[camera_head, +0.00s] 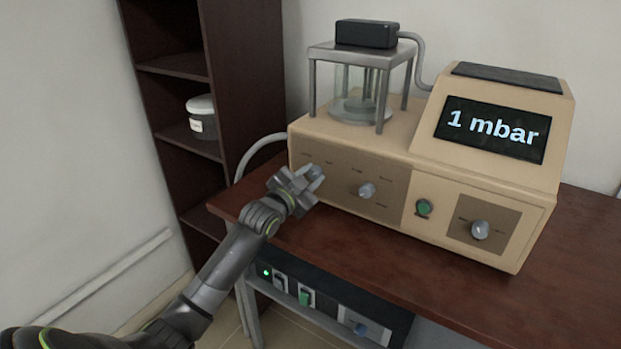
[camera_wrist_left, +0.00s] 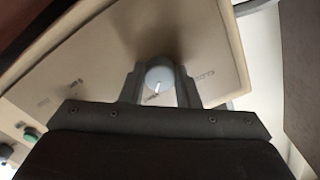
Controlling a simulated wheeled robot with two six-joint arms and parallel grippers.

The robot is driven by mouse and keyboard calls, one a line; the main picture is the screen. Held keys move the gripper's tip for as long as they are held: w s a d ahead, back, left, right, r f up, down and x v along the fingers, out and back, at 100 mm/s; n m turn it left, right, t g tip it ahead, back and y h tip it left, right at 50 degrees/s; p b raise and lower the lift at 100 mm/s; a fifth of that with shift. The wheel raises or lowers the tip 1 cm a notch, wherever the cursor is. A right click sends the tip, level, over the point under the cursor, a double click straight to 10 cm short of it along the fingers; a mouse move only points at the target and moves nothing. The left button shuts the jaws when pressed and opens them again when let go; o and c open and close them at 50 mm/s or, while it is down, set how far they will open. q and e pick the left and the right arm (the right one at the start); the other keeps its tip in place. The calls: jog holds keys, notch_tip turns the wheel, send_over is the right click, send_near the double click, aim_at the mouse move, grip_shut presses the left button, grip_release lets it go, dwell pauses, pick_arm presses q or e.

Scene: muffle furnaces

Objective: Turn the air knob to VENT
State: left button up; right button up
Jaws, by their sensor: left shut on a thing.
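The tan vacuum instrument (camera_head: 410,150) stands on the table. My left gripper (camera_head: 312,176) is at the leftmost knob on its front panel. In the left wrist view that knob (camera_wrist_left: 159,76) is a grey round knob with a white pointer line, between the two fingers of my left gripper (camera_wrist_left: 160,88). The gripper is shut on it. The pointer aims towards the bottom of that view; the small labels around it are too blurred to read. In the head view my fingers partly hide this knob. My right gripper is not in view.
A second grey knob (camera_head: 367,190), a green button (camera_head: 424,207) and a third knob (camera_head: 480,229) sit further right. The display (camera_head: 492,129) reads "1 mbar". A dark table (camera_head: 400,262) carries the instrument. A dark shelf (camera_head: 240,70) with a white-lidded jar (camera_head: 202,117) stands left.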

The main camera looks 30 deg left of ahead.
pick_arm(q)
jog(key=o, duration=1)
jog(key=shift+c, duration=0.2)
jog(key=shift+s, duration=0.1)
jog(key=s+a, duration=0.1)
jog(key=s, duration=1.6)
jog(key=shift+a, duration=0.2)
